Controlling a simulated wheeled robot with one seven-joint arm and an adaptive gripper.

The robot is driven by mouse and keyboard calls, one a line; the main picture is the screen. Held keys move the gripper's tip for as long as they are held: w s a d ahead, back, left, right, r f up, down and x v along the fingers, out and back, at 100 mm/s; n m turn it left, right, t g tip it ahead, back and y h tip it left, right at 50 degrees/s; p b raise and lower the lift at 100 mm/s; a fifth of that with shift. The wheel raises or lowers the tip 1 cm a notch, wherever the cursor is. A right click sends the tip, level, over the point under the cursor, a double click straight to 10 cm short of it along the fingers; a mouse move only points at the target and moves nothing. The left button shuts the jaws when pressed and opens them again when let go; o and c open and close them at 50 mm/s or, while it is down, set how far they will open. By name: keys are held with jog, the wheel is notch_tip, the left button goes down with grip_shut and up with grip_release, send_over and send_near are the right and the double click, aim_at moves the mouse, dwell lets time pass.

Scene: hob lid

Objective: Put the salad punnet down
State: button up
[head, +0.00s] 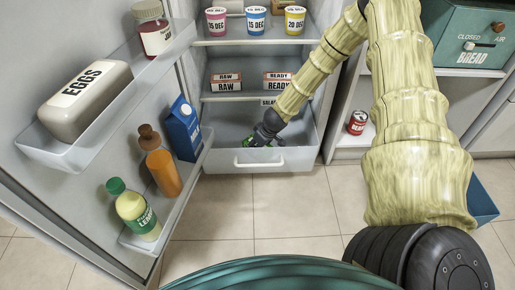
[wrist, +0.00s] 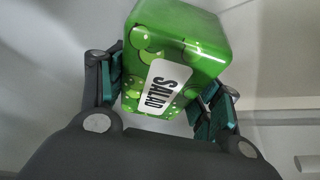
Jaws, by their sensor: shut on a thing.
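The salad punnet (wrist: 195,45) is a green box with a white SALAD label. In the wrist view my gripper (wrist: 168,95) is shut on it, one teal-padded finger on each side. In the head view my gripper (head: 262,140) reaches down into the open drawer (head: 300,158) at the bottom of the fridge. Only a bit of green of the punnet (head: 258,142) shows there, low in the drawer. I cannot tell whether the punnet touches the drawer floor.
Fridge shelves above hold RAW (head: 226,82) and READY (head: 278,78) boxes and several dated pots (head: 254,20). The open door (head: 95,150) at left carries an egg box (head: 84,100), bottles and a blue carton (head: 184,128). The drawer's left part looks clear.

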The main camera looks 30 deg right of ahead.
jog(key=o, duration=1.2)
jog(key=shift+r, duration=0.1)
jog(key=p+v, duration=0.7)
jog(key=v, duration=0.5)
